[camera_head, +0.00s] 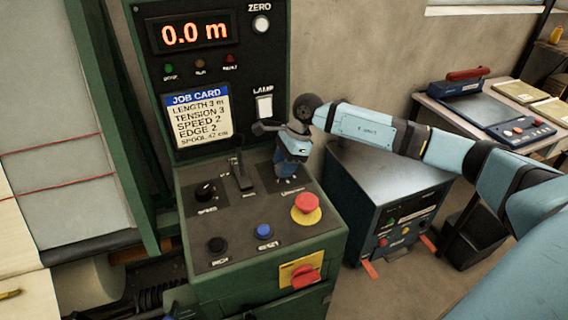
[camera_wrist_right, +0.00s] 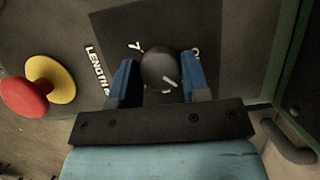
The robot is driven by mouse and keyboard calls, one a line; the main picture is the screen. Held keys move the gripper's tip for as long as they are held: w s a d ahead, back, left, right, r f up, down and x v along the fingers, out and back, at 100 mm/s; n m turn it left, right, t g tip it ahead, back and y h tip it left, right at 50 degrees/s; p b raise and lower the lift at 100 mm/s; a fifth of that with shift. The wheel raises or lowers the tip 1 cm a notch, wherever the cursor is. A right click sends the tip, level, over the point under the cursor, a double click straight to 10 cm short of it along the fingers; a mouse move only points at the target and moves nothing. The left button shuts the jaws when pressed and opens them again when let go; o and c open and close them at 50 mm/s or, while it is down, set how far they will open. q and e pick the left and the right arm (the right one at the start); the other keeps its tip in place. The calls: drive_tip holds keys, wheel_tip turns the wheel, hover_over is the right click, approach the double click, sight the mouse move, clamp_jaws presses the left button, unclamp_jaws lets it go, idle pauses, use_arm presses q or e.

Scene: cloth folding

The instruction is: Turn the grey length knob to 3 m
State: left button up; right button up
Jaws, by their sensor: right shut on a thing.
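The length knob (camera_wrist_right: 160,68) is a round dark grey knob with a pale pointer line, on a dark plate marked LENGTH in the right wrist view. My right gripper (camera_wrist_right: 158,82) has its two blue fingers on either side of the knob and is shut on it. In the head view my right gripper (camera_head: 288,172) reaches down onto the right part of the control panel and hides the knob. The display (camera_head: 194,33) reads 0.0 m. The job card (camera_head: 197,118) lists LENGTH 3 m. My left gripper is not clearly visible in the head view.
The green console (camera_head: 262,258) holds a speed knob (camera_head: 204,192), a black lever (camera_head: 241,174), a blue button (camera_head: 264,231), a black button (camera_head: 217,245) and a red emergency stop (camera_head: 308,202) close to my right gripper. A red switch (camera_head: 305,275) sits on its front.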

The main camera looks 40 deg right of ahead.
drive_tip(key=o, duration=0.9)
drive_tip(key=shift+r, duration=0.1)
use_arm(q)
drive_tip(key=shift+f+b, duration=0.45)
drive_tip(key=shift+b, duration=0.1)
drive_tip(key=shift+d, duration=0.1)
use_arm(e)
drive_tip(key=v, duration=1.3)
drive_tip(key=shift+d+r, duration=0.25)
use_arm(q)
drive_tip(key=shift+w, duration=0.1)
